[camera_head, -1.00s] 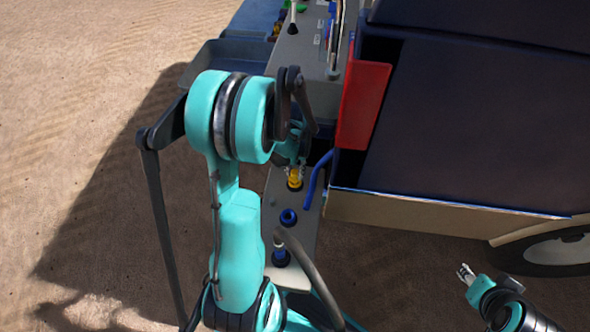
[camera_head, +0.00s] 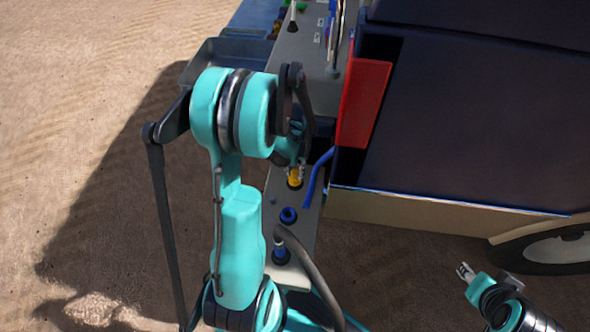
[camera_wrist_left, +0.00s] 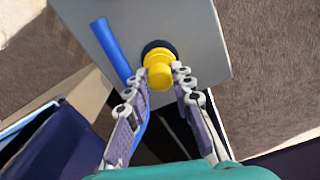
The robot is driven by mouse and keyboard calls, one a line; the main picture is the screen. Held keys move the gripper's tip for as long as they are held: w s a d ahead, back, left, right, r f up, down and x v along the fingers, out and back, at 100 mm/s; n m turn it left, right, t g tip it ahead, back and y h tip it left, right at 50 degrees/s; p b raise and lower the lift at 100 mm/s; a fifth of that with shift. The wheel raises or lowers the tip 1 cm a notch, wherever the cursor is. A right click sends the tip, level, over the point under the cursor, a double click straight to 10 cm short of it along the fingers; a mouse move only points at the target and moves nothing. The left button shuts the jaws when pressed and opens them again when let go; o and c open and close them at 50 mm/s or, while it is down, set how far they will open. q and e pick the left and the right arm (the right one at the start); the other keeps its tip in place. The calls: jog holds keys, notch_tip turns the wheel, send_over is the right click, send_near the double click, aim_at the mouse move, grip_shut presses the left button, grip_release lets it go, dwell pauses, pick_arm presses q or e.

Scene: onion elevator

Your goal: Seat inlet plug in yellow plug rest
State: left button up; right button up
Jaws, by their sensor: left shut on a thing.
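A yellow plug (camera_wrist_left: 159,72) stands on the grey panel (camera_wrist_left: 195,30) in the left wrist view, with a dark ring (camera_wrist_left: 158,46) around its base. It also shows in the head view (camera_head: 295,176), just below my left gripper (camera_head: 298,164). My left gripper's fingers (camera_wrist_left: 160,83) are shut on the yellow plug, one on each side. I cannot tell whether it is fully down in the dark ring or which yellow part is the rest. My right gripper (camera_head: 466,271) is far to the lower right, small and apart from everything; its opening is unclear.
A blue hose (camera_head: 318,178) runs close beside the yellow plug. Nearer on the panel are a blue ring (camera_head: 288,215) and a plug with a grey hose (camera_head: 281,250). A red panel (camera_head: 363,105) and a dark vehicle body (camera_head: 470,120) stand to the right.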

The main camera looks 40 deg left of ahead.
pick_arm(q)
jog(key=shift+f, duration=0.35)
jog(key=o, duration=1)
jog(key=shift+o, duration=0.2)
notch_tip(320, 180, up, 12)
jog(key=s+d+r+m+t, duration=0.1)
jog(key=s+d+r+t, duration=0.2)
jog(key=d, duration=0.6)
jog(key=s+d+r+m+t, duration=0.1)
jog(key=s+d+r+t, duration=0.3)
jog(key=d, duration=0.5)
jog(key=shift+s+d+m, duration=0.15)
jog(key=shift+s+m, duration=0.1)
jog(key=shift+m, duration=0.15)
